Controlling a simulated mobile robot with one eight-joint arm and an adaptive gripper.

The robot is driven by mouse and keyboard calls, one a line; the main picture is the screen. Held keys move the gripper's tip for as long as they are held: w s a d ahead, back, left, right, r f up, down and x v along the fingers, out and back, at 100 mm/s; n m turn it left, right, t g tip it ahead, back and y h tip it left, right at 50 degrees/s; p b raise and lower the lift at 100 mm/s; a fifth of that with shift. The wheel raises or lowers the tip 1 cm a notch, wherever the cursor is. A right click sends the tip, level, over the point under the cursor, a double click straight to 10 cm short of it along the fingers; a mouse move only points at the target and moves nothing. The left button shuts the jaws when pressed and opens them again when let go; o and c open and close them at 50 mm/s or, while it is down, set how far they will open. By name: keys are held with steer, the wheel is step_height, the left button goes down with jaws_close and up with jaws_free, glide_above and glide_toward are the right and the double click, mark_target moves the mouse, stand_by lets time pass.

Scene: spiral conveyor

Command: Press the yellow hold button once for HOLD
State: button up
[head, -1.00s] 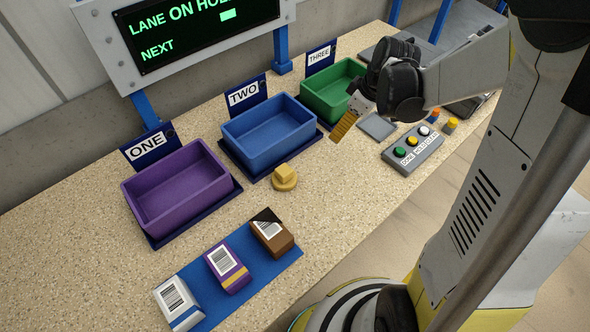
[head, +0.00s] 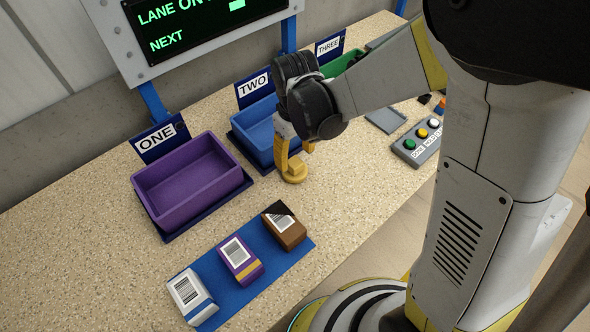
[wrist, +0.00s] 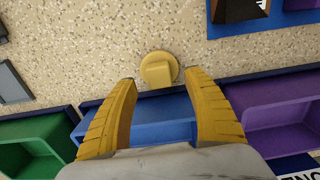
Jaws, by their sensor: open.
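The yellow hold button (head: 422,133) is the middle one on a grey button box (head: 408,154) at the right of the counter, between a green and a white button. The hold button is not in the wrist view.
A purple bin (head: 190,180), a blue bin (head: 254,128) and a partly hidden green bin (head: 345,66) line the back. A blue mat (head: 250,293) with three barcoded packages lies in front. The screen (head: 200,25) reads "LANE ON", partly cut off, and "NEXT".

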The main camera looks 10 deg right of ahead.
mark_target(295, 162)
steer(key=f+b, duration=0.2)
steer(key=f, duration=0.3)
steer(key=shift+w, duration=0.2)
jaws_close()
